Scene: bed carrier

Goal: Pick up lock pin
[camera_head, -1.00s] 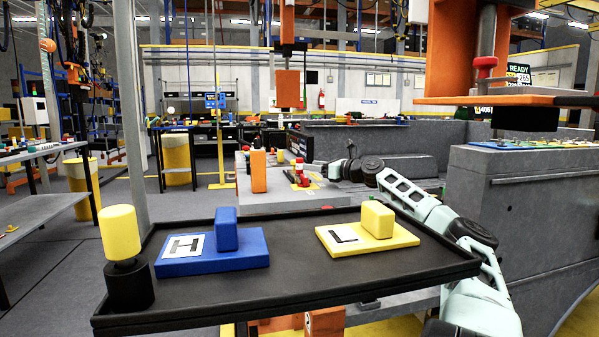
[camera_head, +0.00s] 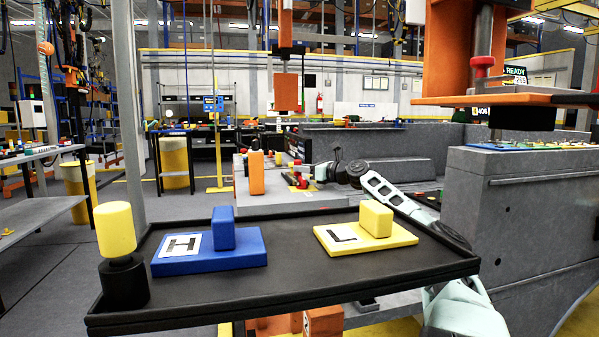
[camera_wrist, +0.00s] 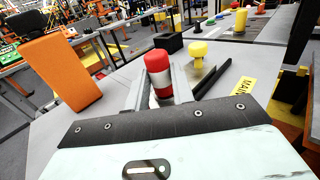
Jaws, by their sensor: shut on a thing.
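The lock pin, a red-topped pin with a pale band (camera_wrist: 158,76), stands between the two fingers of my gripper (camera_wrist: 160,92) in the wrist view. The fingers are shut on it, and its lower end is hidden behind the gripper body. In the head view the red pin (camera_head: 303,168) is small, over the grey bench beyond the tray, with my gripper (camera_head: 307,173) at it. I cannot tell whether the pin is clear of the bench surface.
An orange block (camera_wrist: 62,70) stands left of my gripper, and a yellow knob (camera_wrist: 198,49) stands behind it. A black tray (camera_head: 300,285) in front carries a blue H block (camera_head: 200,258), a yellow L block (camera_head: 350,242) and a yellow-topped post (camera_head: 117,230). A grey machine wall (camera_head: 510,210) stands right.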

